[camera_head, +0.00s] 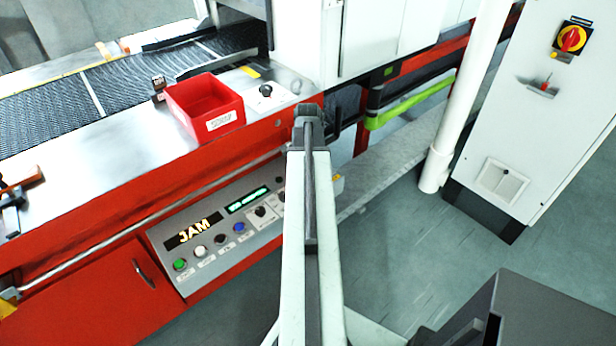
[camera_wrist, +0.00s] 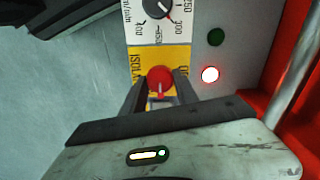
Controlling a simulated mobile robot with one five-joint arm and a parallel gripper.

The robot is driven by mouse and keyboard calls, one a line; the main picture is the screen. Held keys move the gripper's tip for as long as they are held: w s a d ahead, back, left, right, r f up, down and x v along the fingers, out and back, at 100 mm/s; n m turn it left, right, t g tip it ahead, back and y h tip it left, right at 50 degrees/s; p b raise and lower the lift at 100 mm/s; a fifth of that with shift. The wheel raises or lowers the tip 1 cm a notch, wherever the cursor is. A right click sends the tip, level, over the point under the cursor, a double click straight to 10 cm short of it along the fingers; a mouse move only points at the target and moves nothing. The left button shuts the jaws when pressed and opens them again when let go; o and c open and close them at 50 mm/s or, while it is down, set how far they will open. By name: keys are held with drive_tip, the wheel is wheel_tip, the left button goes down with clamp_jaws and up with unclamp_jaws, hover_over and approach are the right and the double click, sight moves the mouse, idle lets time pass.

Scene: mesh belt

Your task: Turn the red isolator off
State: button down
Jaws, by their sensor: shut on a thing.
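The red isolator (camera_wrist: 160,74) is a round red knob on a yellow plate (camera_wrist: 146,56) with partly covered lettering that begins "ISOL". In the wrist view my gripper (camera_wrist: 160,83) has one dark finger on each side of the knob and is shut on it. A pale mark shows on the lower part of the knob, but the switch position is unclear. In the head view my arm covers this knob and my fingertips.
Above the isolator is a numbered dial (camera_wrist: 158,8). Beside it are a dark green lamp (camera_wrist: 216,37) and a lit lamp (camera_wrist: 210,74). A display reads "JAM" (camera_head: 194,232). A cabinet (camera_head: 540,120) with another red-yellow rotary switch (camera_head: 571,39) stands right. A red bin (camera_head: 205,104) sits by the belt.

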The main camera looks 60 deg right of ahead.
drive_tip(key=shift+s+n, duration=0.1)
drive_tip(key=shift+n, duration=0.2)
drive_tip(key=n, duration=0.3)
drive_tip(key=shift+a, duration=0.1)
drive_tip(key=n, duration=0.5)
drive_tip(key=shift+s, duration=0.1)
drive_tip(key=n, duration=0.4)
drive_tip(key=shift+n, duration=2.6)
drive_tip(key=c, duration=0.9)
unclamp_jaws()
drive_tip(key=shift+c, duration=0.2)
